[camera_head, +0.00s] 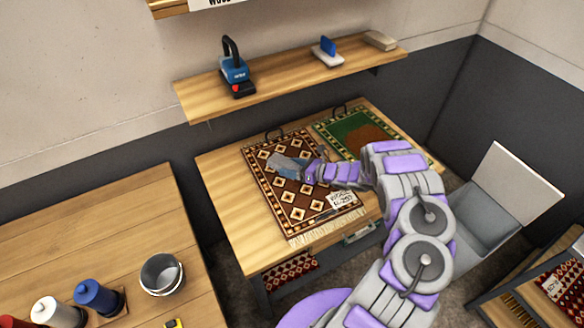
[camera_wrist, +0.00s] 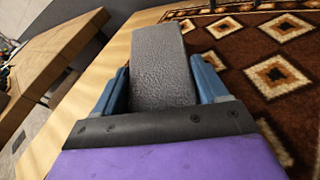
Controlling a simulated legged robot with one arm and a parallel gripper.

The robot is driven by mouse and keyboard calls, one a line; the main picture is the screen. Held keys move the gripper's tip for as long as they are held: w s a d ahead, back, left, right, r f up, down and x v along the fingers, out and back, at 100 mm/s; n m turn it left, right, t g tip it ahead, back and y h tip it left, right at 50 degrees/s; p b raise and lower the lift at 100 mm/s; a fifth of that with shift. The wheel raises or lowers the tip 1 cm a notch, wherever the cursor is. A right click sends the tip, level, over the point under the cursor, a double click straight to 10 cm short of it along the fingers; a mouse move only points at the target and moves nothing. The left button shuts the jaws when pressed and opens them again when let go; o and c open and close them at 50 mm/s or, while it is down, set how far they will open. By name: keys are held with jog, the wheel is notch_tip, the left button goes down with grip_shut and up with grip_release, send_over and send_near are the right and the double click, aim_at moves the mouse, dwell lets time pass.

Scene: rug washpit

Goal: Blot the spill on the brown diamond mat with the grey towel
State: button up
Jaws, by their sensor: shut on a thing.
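The brown diamond mat (camera_head: 306,205) lies on the wooden table, with cream diamonds, a patterned border and a fringe at its near end. It also shows in the wrist view (camera_wrist: 290,78). The grey towel (camera_wrist: 160,62) is a folded, textured block between the two blue fingers of my gripper (camera_wrist: 165,85). In the head view my gripper (camera_head: 288,168) and the grey towel (camera_head: 279,160) are over the upper left part of the mat. I cannot tell whether the towel touches the mat. No spill is clearly visible; the gripper and arm hide part of the mat.
A green mat with a brown patch (camera_head: 362,132) lies to the right. A paper label (camera_head: 341,200) is on the diamond mat. A shelf (camera_head: 290,82) with tools hangs behind the table (camera_head: 228,195). A metal bucket (camera_head: 162,274) and bottles (camera_head: 97,297) stand on the left table.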

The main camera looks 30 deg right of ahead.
jog(key=shift+r+b, duration=0.5)
jog(key=shift+r, duration=3)
